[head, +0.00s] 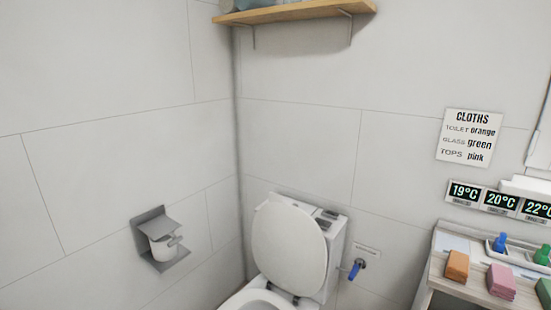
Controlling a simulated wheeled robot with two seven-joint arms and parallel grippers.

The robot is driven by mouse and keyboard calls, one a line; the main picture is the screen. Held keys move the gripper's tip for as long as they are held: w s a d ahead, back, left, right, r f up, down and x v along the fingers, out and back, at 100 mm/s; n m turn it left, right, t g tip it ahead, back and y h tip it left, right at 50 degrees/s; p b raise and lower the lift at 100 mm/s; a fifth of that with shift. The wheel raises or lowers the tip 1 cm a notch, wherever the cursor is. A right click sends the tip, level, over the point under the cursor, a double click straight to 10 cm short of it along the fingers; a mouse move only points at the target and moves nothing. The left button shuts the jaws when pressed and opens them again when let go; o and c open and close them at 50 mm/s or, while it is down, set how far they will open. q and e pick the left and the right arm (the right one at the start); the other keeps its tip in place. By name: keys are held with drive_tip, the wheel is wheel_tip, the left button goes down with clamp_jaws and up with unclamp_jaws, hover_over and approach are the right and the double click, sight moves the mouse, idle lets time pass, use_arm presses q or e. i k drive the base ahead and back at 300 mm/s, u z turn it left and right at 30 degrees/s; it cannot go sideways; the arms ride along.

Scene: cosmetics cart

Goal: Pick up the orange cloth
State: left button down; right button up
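A folded orange cloth (457,266) lies on the top of a light cart or counter (437,284) at the lower right of the head view. It is the leftmost of three cloths there, beside a pink cloth (501,281). A green cloth (544,291) is partly cut off by the right edge. Neither of my grippers shows in the head view, so I cannot see whether they are open or shut.
A toilet (290,248) with its lid up stands left of the counter, with a blue-handled valve (356,268) between them. Blue (500,243) and green bottles stand in a tray behind the cloths. A wall sign (469,137) and temperature displays (500,201) hang above.

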sight(457, 270)
drive_tip(key=u, duration=0.6)
drive_tip(key=k, duration=1.15)
drive_tip(key=z, duration=0.6)
